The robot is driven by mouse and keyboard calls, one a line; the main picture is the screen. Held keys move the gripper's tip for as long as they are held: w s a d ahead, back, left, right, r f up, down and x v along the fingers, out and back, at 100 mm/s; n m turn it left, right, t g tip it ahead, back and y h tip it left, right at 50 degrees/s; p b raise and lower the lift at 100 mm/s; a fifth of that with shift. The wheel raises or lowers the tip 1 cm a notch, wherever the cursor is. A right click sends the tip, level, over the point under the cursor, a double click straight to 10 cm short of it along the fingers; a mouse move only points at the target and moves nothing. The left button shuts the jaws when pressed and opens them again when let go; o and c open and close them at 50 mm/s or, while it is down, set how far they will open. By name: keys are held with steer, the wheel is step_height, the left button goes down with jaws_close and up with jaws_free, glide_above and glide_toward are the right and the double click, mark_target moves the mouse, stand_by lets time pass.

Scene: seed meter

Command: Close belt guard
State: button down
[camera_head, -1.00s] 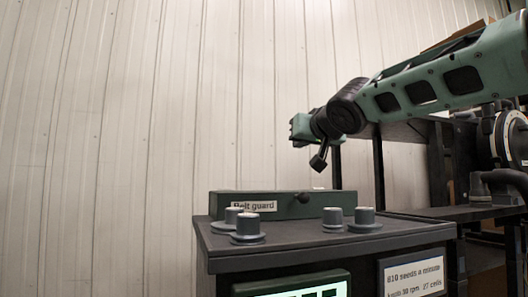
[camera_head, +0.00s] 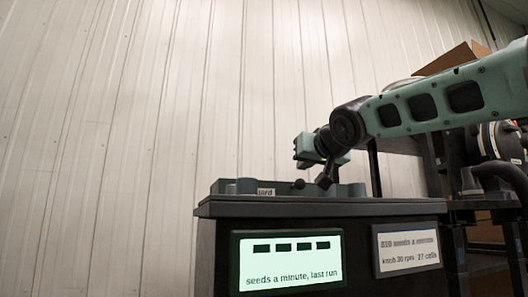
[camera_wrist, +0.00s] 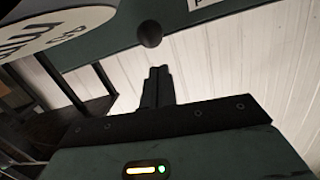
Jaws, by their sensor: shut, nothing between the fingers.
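My gripper (camera_head: 325,182) points down just right of the handle in the head view. In the wrist view the shut, empty fingers (camera_wrist: 157,74) point at the ball handle (camera_wrist: 150,34), with a visible gap between them in the picture. The guard's green face (camera_wrist: 118,42) spans the top of that view. I cannot tell how far open the guard stands.
The dark cabinet top (camera_head: 320,208) carries the grey knobs (camera_head: 246,186). A lit screen (camera_head: 287,262) and a white label (camera_head: 408,250) are on its front. A white dial (camera_wrist: 50,27) lies close at left in the wrist view. A ribbed wall (camera_head: 110,130) stands behind.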

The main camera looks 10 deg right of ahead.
steer(key=shift+f+b, duration=0.3)
steer(key=shift+f, duration=0.25)
steer(key=shift+r, duration=0.1)
